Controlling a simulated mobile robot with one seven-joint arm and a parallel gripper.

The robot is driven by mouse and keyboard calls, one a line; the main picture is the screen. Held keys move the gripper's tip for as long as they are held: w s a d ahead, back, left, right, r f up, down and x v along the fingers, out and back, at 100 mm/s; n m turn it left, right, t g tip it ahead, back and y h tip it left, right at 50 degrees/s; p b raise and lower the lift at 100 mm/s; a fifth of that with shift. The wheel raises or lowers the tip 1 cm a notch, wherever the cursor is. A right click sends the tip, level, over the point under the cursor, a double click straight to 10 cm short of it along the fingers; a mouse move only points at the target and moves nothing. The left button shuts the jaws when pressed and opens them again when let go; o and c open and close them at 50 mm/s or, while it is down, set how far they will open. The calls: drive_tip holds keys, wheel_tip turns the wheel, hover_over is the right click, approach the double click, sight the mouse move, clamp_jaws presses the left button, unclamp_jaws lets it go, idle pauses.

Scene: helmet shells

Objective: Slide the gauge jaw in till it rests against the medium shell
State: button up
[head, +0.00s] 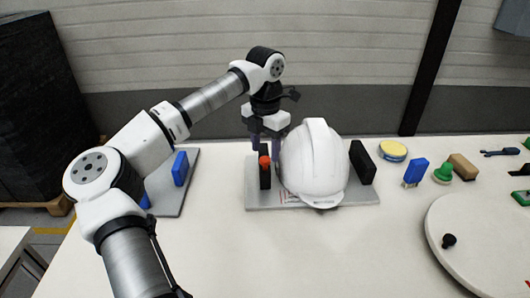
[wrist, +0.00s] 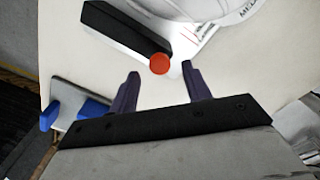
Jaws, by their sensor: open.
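The white medium shell (head: 314,165) sits upright on the grey gauge base (head: 366,196). The black gauge jaw (head: 265,180) with a red knob (head: 265,161) stands just left of the shell; whether they touch I cannot tell. In the wrist view the jaw (wrist: 122,25) lies beside the shell (wrist: 205,8), the red knob (wrist: 160,64) at its near end. My gripper (head: 266,150) is open above the jaw. In the wrist view its fingertips (wrist: 160,69) are on either side of the knob, with no visible contact.
A black block (head: 362,162) stands right of the shell. A grey plate with blue blocks (head: 180,168) lies left, behind my arm. A yellow tin (head: 393,150), blue brush (head: 415,172), green knobbed piece (head: 443,172) and round white board (head: 480,235) are at the right. The front table is clear.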

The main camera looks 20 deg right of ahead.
sight(264, 160)
drive_tip(key=shift+f, duration=1.3)
clamp_jaws()
